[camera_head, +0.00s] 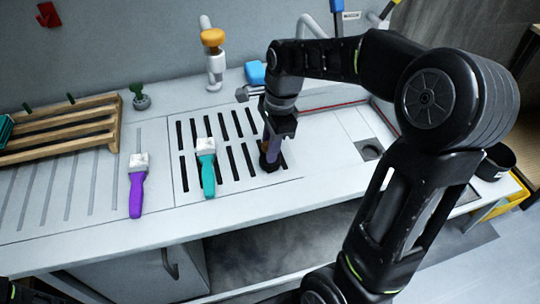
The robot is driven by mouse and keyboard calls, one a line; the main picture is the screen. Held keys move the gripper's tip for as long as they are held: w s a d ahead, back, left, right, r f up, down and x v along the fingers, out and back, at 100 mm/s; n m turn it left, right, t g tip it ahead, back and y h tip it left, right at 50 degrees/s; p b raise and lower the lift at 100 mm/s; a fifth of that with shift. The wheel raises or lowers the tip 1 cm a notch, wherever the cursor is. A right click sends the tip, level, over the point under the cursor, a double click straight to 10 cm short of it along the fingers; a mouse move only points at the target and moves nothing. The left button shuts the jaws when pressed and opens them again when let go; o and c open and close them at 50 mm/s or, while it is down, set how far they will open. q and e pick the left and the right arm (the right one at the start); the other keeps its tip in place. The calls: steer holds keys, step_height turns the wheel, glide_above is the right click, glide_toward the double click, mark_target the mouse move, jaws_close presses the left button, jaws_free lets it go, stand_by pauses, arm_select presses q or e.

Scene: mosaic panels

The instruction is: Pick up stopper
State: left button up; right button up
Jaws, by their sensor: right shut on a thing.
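My right gripper (270,147) points down over the right end of the slotted drain panel. It is shut on a small dark thing, taken to be the stopper (268,164). The fingers and the arm hide much of it, and I cannot tell whether it still touches the panel. My left gripper is not in view.
A teal-handled brush (207,175) lies on the slots, left of my right gripper. A purple-handled brush (136,195) lies farther left. A wooden rack (70,130), small cactus (140,97) and orange-topped tap (213,55) stand behind.

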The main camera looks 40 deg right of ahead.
jaws_close()
step_height(320, 180, up, 10)
stand_by(0.7)
stand_by(0.5)
